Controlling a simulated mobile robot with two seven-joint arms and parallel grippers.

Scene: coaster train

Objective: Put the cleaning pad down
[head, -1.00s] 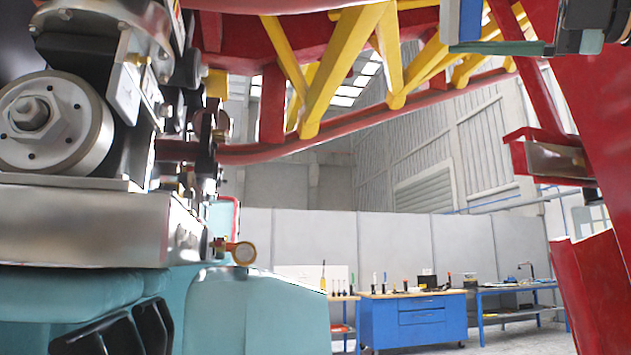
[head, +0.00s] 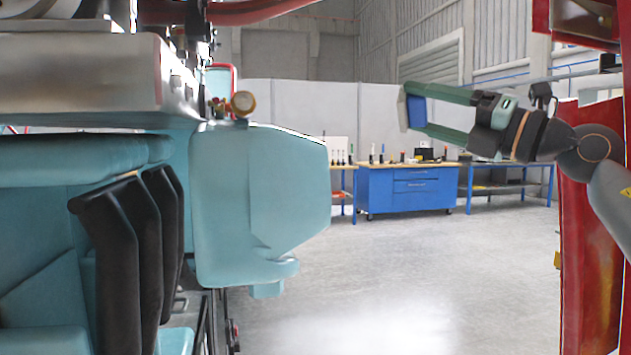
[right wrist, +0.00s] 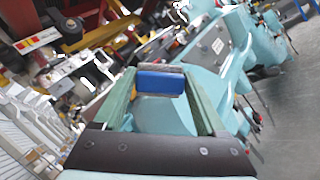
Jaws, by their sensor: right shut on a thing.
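The cleaning pad (head: 415,106) has a blue body and a pale grey-beige face. My right gripper (head: 419,108) is shut on it, with one green finger above and one below in the head view. The pad is held in the air, apart from any surface. In the right wrist view the pad (right wrist: 161,82) sits between the two green finger tips, its blue side toward the camera. My left gripper is not in view.
The teal coaster train (head: 255,190) with black seat restraints (head: 125,240) fills the left. A red support (head: 590,220) stands at the right. A blue workbench (head: 400,192) with tools on top is in the background. The grey floor (head: 400,280) between is clear.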

